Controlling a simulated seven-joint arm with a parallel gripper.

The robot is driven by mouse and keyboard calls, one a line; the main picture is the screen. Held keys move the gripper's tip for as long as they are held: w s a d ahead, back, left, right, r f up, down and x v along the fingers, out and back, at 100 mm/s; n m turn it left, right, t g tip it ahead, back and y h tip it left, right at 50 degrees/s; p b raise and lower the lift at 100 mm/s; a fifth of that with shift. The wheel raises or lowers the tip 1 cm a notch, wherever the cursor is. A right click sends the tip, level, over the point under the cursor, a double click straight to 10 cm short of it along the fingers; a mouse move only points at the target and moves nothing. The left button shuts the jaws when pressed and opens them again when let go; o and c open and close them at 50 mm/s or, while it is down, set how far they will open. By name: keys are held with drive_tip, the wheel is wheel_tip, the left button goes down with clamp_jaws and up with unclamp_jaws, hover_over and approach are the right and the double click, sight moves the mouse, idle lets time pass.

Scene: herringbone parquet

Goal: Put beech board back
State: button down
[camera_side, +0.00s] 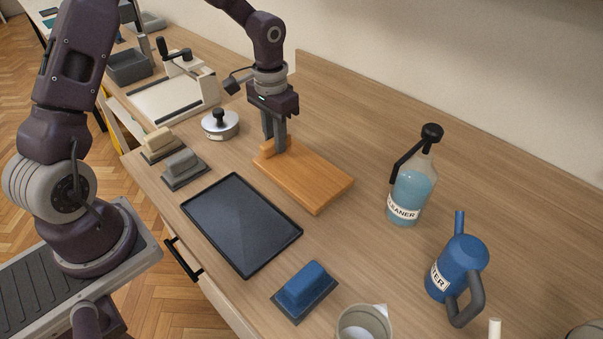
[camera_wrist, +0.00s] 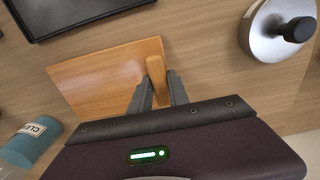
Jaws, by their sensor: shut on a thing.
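The beech board (camera_side: 312,180) is a flat orange-brown wooden slab with a raised grip block at its far left end. It lies flat, or very nearly so, on the wooden worktop near the middle; I cannot tell whether there is a small gap under it. My gripper (camera_side: 274,147) points down at that end, shut on the raised block. In the wrist view the board (camera_wrist: 95,78) stretches away to the left, and the fingers of my gripper (camera_wrist: 158,92) stand on either side of the block. The fingers partly hide the block.
A black-rimmed dark tray (camera_side: 240,222) lies in front of the board. A round metal weight with a black knob (camera_side: 220,124) stands left of it. The cleaner bottle (camera_side: 411,190) and blue watering can (camera_side: 457,268) stand right. A blue block (camera_side: 305,288) sits near the front edge.

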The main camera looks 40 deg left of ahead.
drive_tip(key=shift+f, duration=0.25)
drive_tip(key=c, duration=0.9)
unclamp_jaws()
drive_tip(key=shift+o, duration=0.2)
wheel_tip(320, 180, up, 7)
